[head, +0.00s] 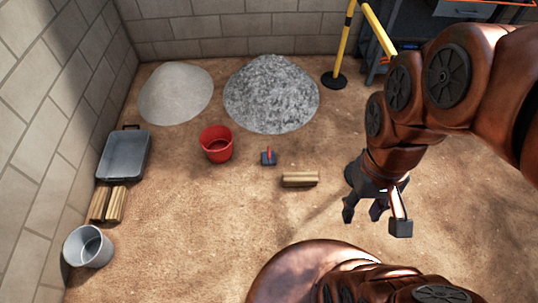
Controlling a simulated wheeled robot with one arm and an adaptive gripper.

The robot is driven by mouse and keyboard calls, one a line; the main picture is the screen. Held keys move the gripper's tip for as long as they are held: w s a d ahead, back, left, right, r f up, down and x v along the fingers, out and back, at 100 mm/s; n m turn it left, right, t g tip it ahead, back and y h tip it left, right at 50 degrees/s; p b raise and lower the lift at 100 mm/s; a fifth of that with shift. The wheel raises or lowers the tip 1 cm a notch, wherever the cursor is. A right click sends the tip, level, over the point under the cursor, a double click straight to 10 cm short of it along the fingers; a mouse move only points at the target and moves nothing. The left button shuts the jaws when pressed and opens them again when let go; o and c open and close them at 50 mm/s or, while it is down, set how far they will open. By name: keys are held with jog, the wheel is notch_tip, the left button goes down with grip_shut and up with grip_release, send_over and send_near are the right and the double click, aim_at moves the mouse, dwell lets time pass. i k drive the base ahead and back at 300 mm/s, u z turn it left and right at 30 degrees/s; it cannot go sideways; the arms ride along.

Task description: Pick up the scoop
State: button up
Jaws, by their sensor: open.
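The scoop seems to be the small dark blue-grey tool with a red handle (268,158). It lies on the sandy ground near the middle of the head view, just right of the red bucket. My gripper (376,213) hangs at the right of the view, lower in the picture than the scoop and apart from it. Its fingers are spread open, and I see nothing between them. The scoop is small in this view, so its exact shape is hard to tell.
A wooden block (300,179) lies between the scoop and my gripper. A red bucket (216,144), gravel pile (271,93), sand pile (176,92), grey tray (124,156), wooden pieces (108,204), metal bucket (89,246) and yellow post (345,45) surround open ground.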

aim_at(269, 156)
jog(key=z, duration=0.05)
jog(key=k, duration=0.5)
jog(key=u, duration=1.05)
jog(key=i, duration=0.75)
jog(key=u, duration=0.85)
jog(key=i, duration=0.85)
jog(key=z, duration=0.55)
jog(key=i, duration=0.85)
jog(key=z, duration=1.05)
jog(key=i, duration=0.2)
jog(key=z, duration=0.2)
